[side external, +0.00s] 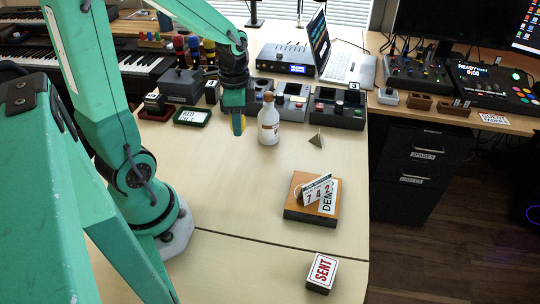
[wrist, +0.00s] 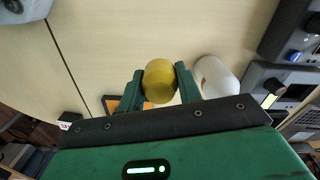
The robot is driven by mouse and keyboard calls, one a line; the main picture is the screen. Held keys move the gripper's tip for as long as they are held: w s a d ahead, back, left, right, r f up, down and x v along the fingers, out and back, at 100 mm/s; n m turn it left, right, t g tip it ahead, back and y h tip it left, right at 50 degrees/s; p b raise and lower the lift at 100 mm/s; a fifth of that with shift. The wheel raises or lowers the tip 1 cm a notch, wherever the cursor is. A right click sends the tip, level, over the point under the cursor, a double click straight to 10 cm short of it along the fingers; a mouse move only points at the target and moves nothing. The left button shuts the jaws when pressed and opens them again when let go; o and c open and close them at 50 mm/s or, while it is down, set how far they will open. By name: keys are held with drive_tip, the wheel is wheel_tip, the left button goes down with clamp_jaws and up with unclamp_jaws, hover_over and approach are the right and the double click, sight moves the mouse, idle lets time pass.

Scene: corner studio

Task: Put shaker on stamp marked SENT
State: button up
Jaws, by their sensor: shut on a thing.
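My gripper (side external: 238,122) is shut on a rounded yellow shaker (side external: 242,121), held above the table left of the white bottle. In the wrist view the shaker (wrist: 159,80) sits between both fingers (wrist: 158,82). The side view shows it only partly, behind a finger. The stamp marked SENT (side external: 321,272), a dark block with a white top and red lettering, lies near the table's front right edge, well apart from my gripper. Its top looks bare. A small dark block with a white label (wrist: 69,120) at lower left in the wrist view appears to be this stamp.
A white bottle (side external: 269,125) stands close to the right of my gripper. A wooden block with a number display marked DEMO (side external: 297,213) lies between the bottle and the stamp. The table's front middle is clear.

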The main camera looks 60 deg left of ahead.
drive_tip(key=w+d+m, duration=0.4)
drive_tip(key=d, duration=0.6)
drive_tip(key=r+m, duration=0.1)
drive_tip(key=m, duration=1.1)
hover_over(324, 270)
drive_tip(key=shift+r, duration=0.15)
drive_tip(key=shift+f, duration=4)
drive_tip(key=shift+f, duration=0.15)
drive_tip(key=o, duration=1)
